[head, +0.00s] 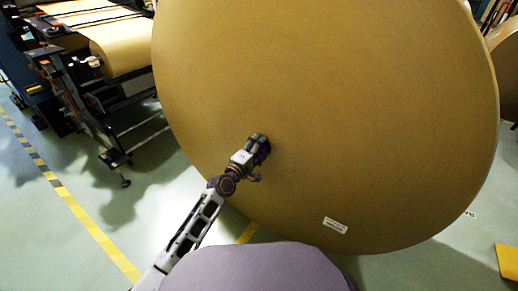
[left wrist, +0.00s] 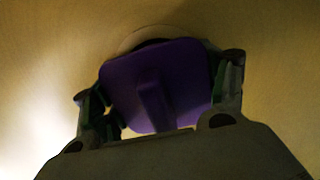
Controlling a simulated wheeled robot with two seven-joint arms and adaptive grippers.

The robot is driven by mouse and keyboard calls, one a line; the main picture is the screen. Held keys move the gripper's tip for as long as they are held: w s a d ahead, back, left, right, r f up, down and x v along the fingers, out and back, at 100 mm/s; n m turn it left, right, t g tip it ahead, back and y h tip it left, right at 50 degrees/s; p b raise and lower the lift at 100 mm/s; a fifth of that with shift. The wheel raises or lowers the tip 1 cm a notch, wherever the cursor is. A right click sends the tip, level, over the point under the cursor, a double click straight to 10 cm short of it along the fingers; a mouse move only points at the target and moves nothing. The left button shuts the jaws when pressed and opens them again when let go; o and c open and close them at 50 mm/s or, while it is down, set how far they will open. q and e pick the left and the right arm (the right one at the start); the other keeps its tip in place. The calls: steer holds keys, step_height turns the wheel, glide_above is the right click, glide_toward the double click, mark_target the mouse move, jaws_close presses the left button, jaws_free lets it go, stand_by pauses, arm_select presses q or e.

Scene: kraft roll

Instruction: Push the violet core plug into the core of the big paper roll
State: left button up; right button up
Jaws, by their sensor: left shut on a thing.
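The big paper roll (head: 340,110) fills the middle of the head view, its flat brown end facing me. In the left wrist view, the violet core plug (left wrist: 185,75) is a flat violet piece with a raised grip bar. My left gripper (head: 259,147) is shut on the plug, its fingers on both sides of it in the left wrist view (left wrist: 163,95). The plug is in front of the core (left wrist: 140,35), whose pale rim and dark opening show above it. I cannot tell whether the plug touches the core. My right gripper is not in view.
A white label (head: 335,226) is on the lower part of the roll's face. A machine with a paper web (head: 120,45) stands at the left. A yellow floor line (head: 90,225) runs along the left. Another roll (head: 506,65) shows at the right edge.

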arm_select(q)
steer(key=shift+w+r, duration=0.15)
steer(key=shift+r, duration=0.1)
steer(key=shift+w+d+r, duration=0.15)
steer(key=shift+r, duration=0.05)
steer(key=c, duration=0.5)
steer(key=o, duration=0.4)
steer(key=shift+w+d, duration=0.4)
steer(key=shift+c, duration=0.2)
steer(key=o, duration=1.2)
steer(key=shift+o, duration=0.6)
steer(key=shift+d+f, duration=0.1)
steer(key=shift+f, duration=0.15)
steer(key=shift+s+f, duration=0.1)
steer(key=shift+f, duration=0.05)
